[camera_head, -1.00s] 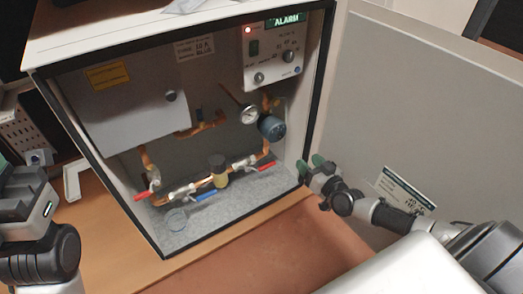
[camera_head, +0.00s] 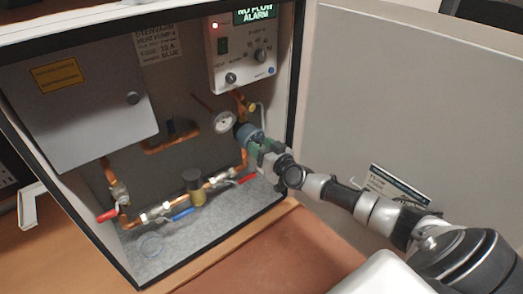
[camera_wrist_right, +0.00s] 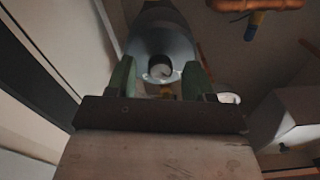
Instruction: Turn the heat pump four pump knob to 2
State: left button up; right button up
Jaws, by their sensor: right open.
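The pump (camera_head: 248,132), a blue-grey cylinder, sits on the copper pipe at the cabinet's right side. In the right wrist view the pump body (camera_wrist_right: 161,35) is straight ahead, with a small round light-rimmed knob (camera_wrist_right: 161,70) at its near end. My right gripper (camera_head: 264,152) is at the pump's front in the head view. In the wrist view its green fingers (camera_wrist_right: 158,80) are open, one on each side of the knob. I cannot tell whether they touch it. The knob's setting is not readable. My left gripper is out of view.
The white control box (camera_head: 241,57) shows a red light and the display (camera_head: 256,14) reads "NO FLOW ALARM". A gauge (camera_head: 224,121) is left of the pump. Valves with red handles (camera_head: 107,215) sit below. The open cabinet door (camera_head: 400,110) stands on the right.

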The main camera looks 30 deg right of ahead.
jog(key=shift+w, duration=0.1)
jog(key=c, duration=0.9)
jog(key=shift+c, duration=0.2)
jog(key=shift+m, duration=1.1)
jog(key=m, duration=0.4)
jog(key=shift+m, duration=1.2)
